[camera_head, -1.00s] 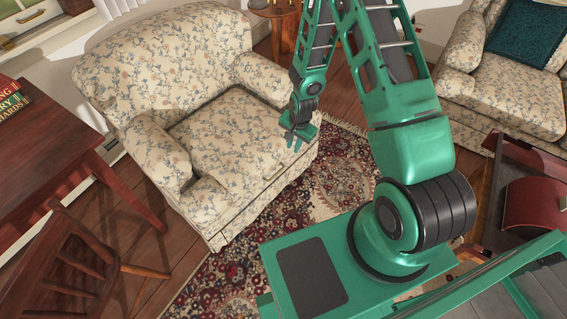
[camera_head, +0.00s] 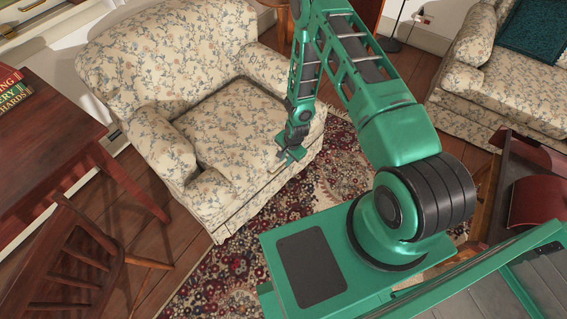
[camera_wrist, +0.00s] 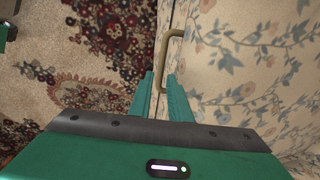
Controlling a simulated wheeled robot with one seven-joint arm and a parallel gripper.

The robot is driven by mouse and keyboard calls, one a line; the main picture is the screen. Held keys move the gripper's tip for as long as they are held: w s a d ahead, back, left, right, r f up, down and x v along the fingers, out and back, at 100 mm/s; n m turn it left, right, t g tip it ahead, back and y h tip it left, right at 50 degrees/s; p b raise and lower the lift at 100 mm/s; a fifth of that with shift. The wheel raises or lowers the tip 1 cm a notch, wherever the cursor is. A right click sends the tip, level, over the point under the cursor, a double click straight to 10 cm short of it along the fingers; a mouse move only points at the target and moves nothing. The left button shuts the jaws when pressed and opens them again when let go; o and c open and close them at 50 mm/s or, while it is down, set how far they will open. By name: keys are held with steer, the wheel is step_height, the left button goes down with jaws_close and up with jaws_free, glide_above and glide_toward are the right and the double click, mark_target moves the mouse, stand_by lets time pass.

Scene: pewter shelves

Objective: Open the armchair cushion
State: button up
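The armchair (camera_head: 165,60) with cream floral fabric stands left of centre in the head view. Its seat cushion (camera_head: 222,120) lies flat between the arms; it fills the right side of the wrist view (camera_wrist: 250,65). A brass handle (camera_wrist: 168,45) is on the cushion's front edge in the wrist view. My gripper (camera_head: 289,160) is at the front right of the cushion.
A patterned rug (camera_head: 330,180) lies in front of the armchair. A wooden table (camera_head: 45,140) and a wooden chair (camera_head: 75,260) stand at left. A floral sofa (camera_head: 470,95) is at upper right, above a dark wooden piece (camera_head: 505,180) with a red curved object.

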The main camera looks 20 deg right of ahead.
steer(key=shift+w+a+f, duration=0.1)
steer(key=shift+w+f, duration=0.05)
steer(key=shift+f, duration=0.6)
steer(key=shift+w+a+f, duration=0.1)
steer(key=shift+f, duration=0.6)
